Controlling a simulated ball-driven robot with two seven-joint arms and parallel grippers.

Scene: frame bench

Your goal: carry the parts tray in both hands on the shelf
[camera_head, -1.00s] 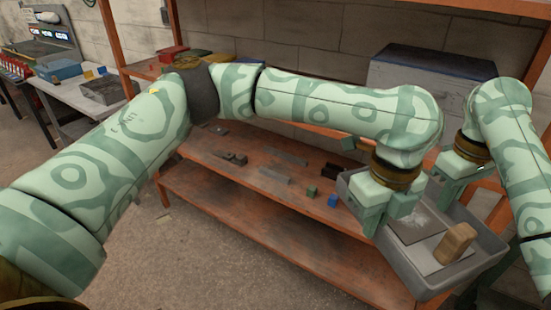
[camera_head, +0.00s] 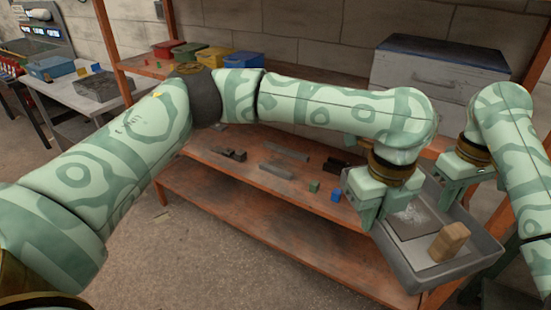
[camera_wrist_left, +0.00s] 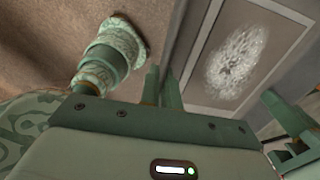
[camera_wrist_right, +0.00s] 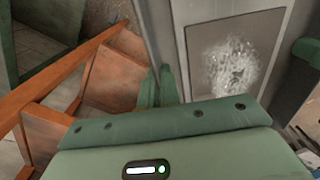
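The grey parts tray (camera_head: 475,275) is at the right of the head view, in front of the right end of the rusty orange shelf unit (camera_head: 270,190). It holds a tan wooden block (camera_head: 449,242) and a flat plate with a pale scuffed patch (camera_head: 415,216). My left gripper (camera_head: 368,215) is shut on the tray's left wall; its fingers (camera_wrist_left: 161,88) straddle the wall in the left wrist view. My right gripper (camera_head: 452,198) is at the opposite wall, with its fingers (camera_wrist_right: 160,88) closed over that edge. Whether anything supports the tray underneath is hidden.
The shelf board holds a blue cube (camera_head: 336,195), a green cube (camera_head: 314,186) and grey bars (camera_head: 276,172). A large grey box (camera_head: 435,85) stands behind. Colored bins (camera_head: 200,56) sit at the back left. An orange post (camera_head: 540,65) rises at right.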

